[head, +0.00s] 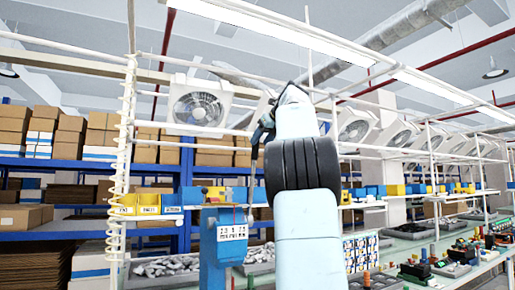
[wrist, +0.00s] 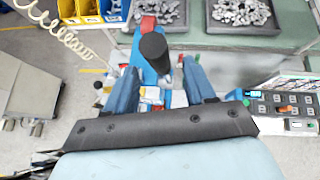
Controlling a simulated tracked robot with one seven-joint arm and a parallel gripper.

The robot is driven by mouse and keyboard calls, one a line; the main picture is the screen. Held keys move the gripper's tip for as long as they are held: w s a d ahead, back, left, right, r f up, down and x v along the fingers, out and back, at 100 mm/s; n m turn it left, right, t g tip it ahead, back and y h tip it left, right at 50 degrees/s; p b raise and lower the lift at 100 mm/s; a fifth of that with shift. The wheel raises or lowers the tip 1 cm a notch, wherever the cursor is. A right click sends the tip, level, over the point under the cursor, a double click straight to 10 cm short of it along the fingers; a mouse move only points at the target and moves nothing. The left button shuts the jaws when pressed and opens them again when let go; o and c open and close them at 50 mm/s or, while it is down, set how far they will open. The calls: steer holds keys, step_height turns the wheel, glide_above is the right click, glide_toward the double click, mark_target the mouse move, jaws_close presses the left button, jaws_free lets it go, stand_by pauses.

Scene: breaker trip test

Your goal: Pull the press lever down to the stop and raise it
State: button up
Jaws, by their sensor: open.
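The blue press (head: 222,250) stands on the bench left of my arm in the head view, with a white label on its front. Its thin lever (head: 252,185) rises steeply from its right side towards my gripper (head: 262,132). In the wrist view the lever's black cylindrical grip (wrist: 153,50) stands between the two blue fingers of my gripper (wrist: 160,70). The fingers are apart, with a visible gap to the grip on each side. Part of the press's blue body (wrist: 146,75) shows behind the grip.
Yellow and blue bins (head: 148,204) hang left of the press. Trays of grey metal parts (wrist: 240,14) lie on the bench beyond it. A white coiled hose (head: 123,150) hangs at the left. Breakers and testers (head: 415,270) stand on the bench to the right.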

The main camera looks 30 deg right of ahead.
steer(key=v, duration=0.8)
steer(key=shift+s, duration=0.25)
